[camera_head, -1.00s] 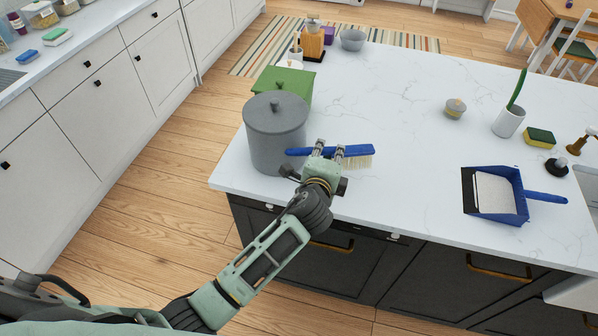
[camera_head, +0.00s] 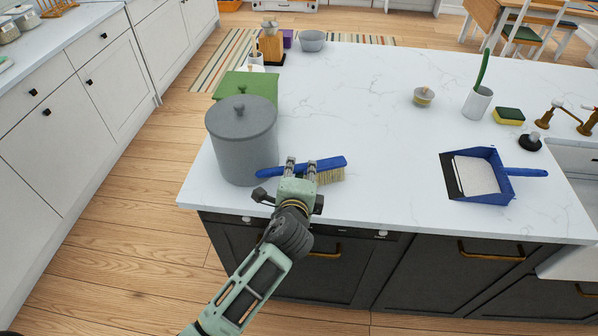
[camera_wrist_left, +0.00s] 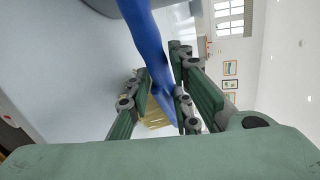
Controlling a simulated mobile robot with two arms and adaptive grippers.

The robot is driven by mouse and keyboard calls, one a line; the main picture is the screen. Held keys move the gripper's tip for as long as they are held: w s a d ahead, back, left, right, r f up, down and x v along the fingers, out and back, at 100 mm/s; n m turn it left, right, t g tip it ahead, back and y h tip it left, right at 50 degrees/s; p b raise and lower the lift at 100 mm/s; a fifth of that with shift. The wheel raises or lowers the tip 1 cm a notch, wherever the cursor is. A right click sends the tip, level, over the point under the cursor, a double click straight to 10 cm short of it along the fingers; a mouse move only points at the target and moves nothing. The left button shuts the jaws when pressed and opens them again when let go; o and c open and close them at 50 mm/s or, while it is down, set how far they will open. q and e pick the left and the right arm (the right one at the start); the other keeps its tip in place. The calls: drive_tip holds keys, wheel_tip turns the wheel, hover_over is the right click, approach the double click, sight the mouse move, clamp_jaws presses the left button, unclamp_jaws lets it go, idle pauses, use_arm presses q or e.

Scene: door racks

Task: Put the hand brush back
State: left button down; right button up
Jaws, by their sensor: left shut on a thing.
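The hand brush (camera_head: 330,164) has a blue handle and back with pale bristles at its right end. My left gripper (camera_head: 301,168) is shut on the brush near its middle, by the front edge of the white island top. In the left wrist view the blue handle of the brush (camera_wrist_left: 148,45) runs between the two fingers of my left gripper (camera_wrist_left: 165,100), with the bristles below. I cannot tell whether the bristles touch the counter. A blue dustpan (camera_head: 488,160) with a pale panel inside lies to the right on the counter. My right gripper is not in view.
The counter between brush and dustpan is clear.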

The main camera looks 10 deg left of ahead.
use_arm(q)
drive_tip(key=shift+f, duration=0.5)
drive_tip(key=shift+s+f+b, duration=0.1)
drive_tip(key=shift+f+b, duration=0.1)
drive_tip(key=shift+b, duration=0.1)
drive_tip(key=c, duration=1.6)
unclamp_jaws()
drive_tip(key=shift+f, duration=0.2)
drive_tip(key=shift+o, duration=0.2)
drive_tip(key=shift+r, duration=0.15)
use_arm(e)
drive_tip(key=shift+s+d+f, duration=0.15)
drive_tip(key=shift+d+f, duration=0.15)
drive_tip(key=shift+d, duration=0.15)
use_arm(q)
drive_tip(key=shift+r, duration=0.1)
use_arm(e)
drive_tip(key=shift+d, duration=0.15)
